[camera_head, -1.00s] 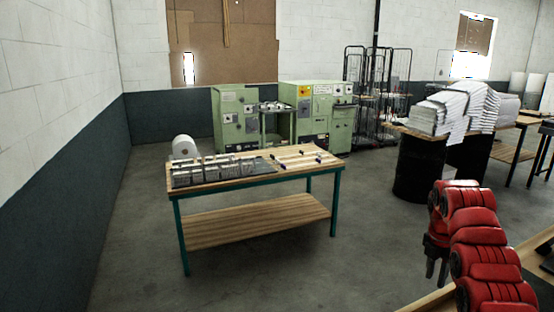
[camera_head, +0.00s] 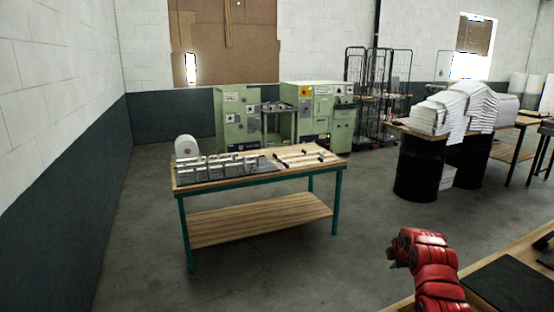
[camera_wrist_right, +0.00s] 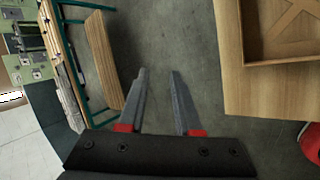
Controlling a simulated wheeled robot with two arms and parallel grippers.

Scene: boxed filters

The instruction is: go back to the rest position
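My right gripper (camera_head: 393,258) is at the lower right of the head view, at the end of my red arm, clear of both tables. In the right wrist view its two grey fingers (camera_wrist_right: 159,76) stand apart with only floor between them, so it is open and empty. My left gripper is in neither view.
A wooden table with green legs (camera_head: 262,180) bears a row of grey boxed items (camera_head: 215,168). Another wooden tabletop (camera_head: 495,262) is beside my right arm; in the wrist view it carries a wooden tray (camera_wrist_right: 246,40). Black drums (camera_head: 420,170) stand behind. Floor between is free.

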